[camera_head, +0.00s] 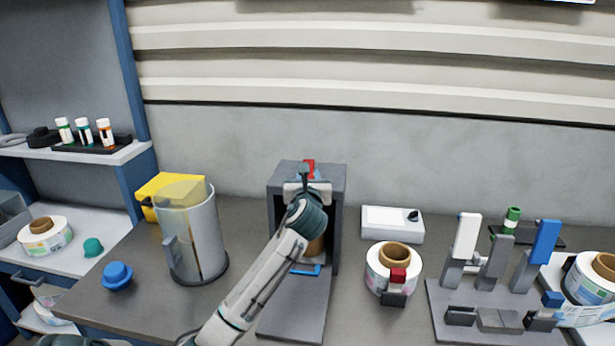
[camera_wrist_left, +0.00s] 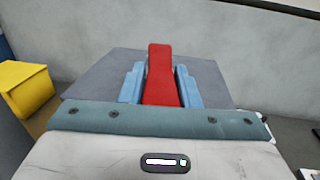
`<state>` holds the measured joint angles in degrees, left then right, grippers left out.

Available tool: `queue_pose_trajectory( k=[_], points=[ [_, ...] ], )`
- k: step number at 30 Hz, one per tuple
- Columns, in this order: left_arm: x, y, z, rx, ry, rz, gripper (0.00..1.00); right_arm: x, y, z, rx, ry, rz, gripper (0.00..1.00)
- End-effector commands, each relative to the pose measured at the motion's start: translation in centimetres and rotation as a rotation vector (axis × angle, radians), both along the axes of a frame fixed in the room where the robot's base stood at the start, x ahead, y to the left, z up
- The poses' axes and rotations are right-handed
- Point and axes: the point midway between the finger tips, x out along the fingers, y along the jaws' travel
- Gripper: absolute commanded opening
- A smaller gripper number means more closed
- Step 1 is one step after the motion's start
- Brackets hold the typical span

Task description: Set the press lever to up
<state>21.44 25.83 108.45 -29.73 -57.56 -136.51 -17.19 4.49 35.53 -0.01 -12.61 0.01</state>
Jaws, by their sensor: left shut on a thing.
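The press (camera_head: 337,200) is a grey box-shaped frame on the bench, with an open front and a grey base plate reaching forward. Its red lever (camera_head: 309,166) shows at the top of the press, partly hidden by my left gripper (camera_head: 305,178). In the left wrist view the red lever (camera_wrist_left: 161,75) stands between the two blue fingers of my left gripper (camera_wrist_left: 160,88), which is shut on it. My left arm covers much of the press opening, where a brown core and a blue part show. My right gripper is not in view.
A clear cylinder (camera_head: 195,240) and a yellow bin (camera_head: 165,190) stand left of the press, with a blue knob (camera_head: 117,276) in front. A label reel (camera_head: 378,266), a white box (camera_head: 392,224) and a grey lever stand (camera_head: 450,300) are to the right.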

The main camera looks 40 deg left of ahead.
Motion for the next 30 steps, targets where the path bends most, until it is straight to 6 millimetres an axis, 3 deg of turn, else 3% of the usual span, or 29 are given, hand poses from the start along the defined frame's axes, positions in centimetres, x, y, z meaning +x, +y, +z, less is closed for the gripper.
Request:
queue_pose_trajectory(
  k=[12,30],
  points=[
    [1.5,-1.5,0.1,-0.006,0.001,0.26,0.0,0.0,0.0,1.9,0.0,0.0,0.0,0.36],
    [2.9,-2.2,0.1,-0.002,-0.001,0.508,0.0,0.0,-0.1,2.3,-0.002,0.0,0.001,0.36]
  ],
)
